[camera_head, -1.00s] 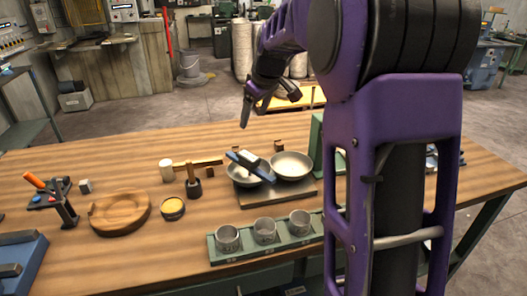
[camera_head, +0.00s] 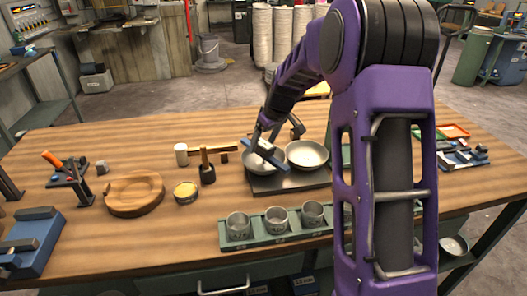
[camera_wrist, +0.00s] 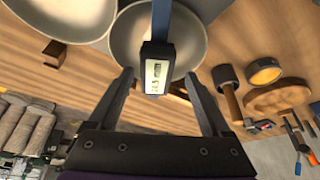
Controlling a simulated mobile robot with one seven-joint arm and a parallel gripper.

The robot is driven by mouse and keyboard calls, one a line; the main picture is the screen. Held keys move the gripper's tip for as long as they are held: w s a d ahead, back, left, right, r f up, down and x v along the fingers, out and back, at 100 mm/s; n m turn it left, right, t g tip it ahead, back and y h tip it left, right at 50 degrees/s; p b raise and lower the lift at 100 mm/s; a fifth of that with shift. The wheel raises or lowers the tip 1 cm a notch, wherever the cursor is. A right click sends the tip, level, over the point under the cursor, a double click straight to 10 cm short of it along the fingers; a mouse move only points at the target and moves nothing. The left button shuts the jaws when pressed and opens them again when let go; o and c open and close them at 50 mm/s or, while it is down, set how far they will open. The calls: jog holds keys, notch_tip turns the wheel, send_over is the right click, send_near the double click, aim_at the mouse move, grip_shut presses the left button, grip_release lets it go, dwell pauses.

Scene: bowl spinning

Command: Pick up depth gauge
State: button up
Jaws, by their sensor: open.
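The depth gauge (camera_head: 264,153) is a blue and dark tool with a small display. It lies tilted across the left metal bowl (camera_head: 254,166) on the dark stand. In the wrist view the gauge (camera_wrist: 156,72) points its display end towards me, in front of the bowl (camera_wrist: 140,28). My gripper (camera_head: 265,138) is just above the gauge in the head view. In the wrist view my gripper (camera_wrist: 158,76) is open, one finger on each side of the display end, with gaps showing on both sides. The gauge's far end is cut off there.
A second bowl (camera_head: 307,154) sits right beside the first. A green rack (camera_head: 256,242) with three metal cups stands in front. A wooden mallet (camera_head: 207,172), yellow-topped tin (camera_head: 186,192) and round wooden board (camera_head: 134,195) are to the left. The table's left rear is clear.

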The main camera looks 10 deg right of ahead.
aim_at(261, 151)
jog(key=shift+d+x, duration=0.15)
jog(key=shift+x, duration=1.2)
jog(key=shift+d+x, duration=0.1)
jog(key=shift+x, duration=1.2)
jog(key=shift+w, duration=0.1)
grip_shut()
